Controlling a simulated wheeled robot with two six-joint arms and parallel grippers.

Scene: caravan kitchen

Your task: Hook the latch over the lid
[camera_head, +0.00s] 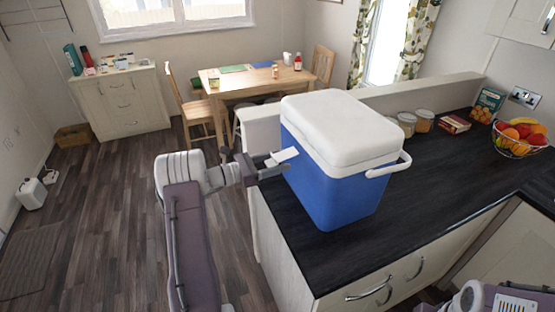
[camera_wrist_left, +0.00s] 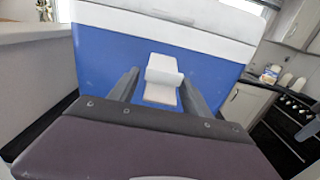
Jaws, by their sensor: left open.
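A blue cooler box (camera_head: 325,190) with a white lid (camera_head: 340,125) stands on the dark counter. The lid lies down on the body. A white latch (camera_head: 283,156) sticks out from the side facing my left arm, below the lid rim, and is not over it. In the left wrist view the latch (camera_wrist_left: 163,72) shows against the blue wall (camera_wrist_left: 105,60), below the white lid edge (camera_wrist_left: 160,27). My left gripper (camera_head: 272,166) is open at this side; its fingers (camera_wrist_left: 160,88) stand either side of the latch, with a gap. My right gripper is out of view.
A white handle (camera_head: 390,167) sits at the cooler's right side. Behind it on the counter (camera_head: 420,205) are jars (camera_head: 407,123), a red box (camera_head: 453,124) and a fruit basket (camera_head: 520,138). The counter front is clear. A dining table (camera_head: 245,80) stands farther back.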

